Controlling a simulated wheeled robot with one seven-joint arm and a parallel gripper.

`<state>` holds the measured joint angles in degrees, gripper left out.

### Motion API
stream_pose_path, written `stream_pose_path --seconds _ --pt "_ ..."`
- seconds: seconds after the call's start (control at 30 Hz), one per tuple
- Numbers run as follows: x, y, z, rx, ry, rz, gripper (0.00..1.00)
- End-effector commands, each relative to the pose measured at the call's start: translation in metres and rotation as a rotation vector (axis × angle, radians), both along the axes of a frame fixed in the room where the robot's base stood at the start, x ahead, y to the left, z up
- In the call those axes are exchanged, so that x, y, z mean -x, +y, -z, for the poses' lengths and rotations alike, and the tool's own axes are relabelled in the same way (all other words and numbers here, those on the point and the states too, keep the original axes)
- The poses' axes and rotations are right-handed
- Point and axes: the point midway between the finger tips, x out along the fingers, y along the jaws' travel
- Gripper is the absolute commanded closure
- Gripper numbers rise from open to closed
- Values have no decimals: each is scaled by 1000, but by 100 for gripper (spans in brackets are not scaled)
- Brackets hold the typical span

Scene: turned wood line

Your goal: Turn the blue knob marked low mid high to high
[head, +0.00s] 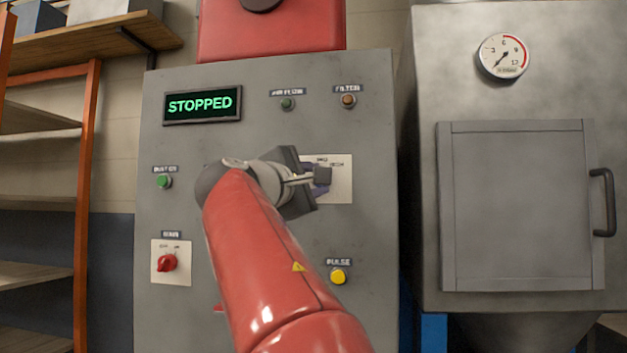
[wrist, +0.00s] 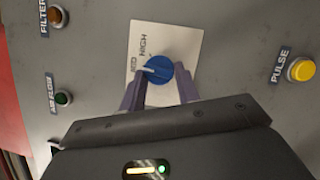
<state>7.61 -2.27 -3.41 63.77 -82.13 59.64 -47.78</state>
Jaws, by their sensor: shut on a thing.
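The blue knob (wrist: 158,68) sits on a cream label plate (wrist: 182,40) in the wrist view. Its white pointer line aims left in that view, toward the word MID; HIGH is printed a little above that, and LOW is not visible. My gripper (wrist: 160,82) has one finger on each side of the knob and is shut on it. In the head view my gripper (head: 318,180) is at the plate (head: 341,188) and hides the knob there.
The grey panel also has a green STOPPED display (head: 203,104), a yellow PULSE button (head: 338,277), a red MAIN knob (head: 167,263), a green button (head: 163,181) and small lamps above. A grey cabinet with a gauge (head: 503,56) stands at right, shelves at left.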

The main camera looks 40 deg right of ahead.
Motion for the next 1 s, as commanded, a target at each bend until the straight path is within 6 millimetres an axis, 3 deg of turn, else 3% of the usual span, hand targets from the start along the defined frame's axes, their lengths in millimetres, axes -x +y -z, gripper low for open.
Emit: stream_pose_path --seconds 0.6,1.0 --pt "-1 0 -6 -349 -406 2 91" --pt "0 0 -7 -452 -526 2 91"
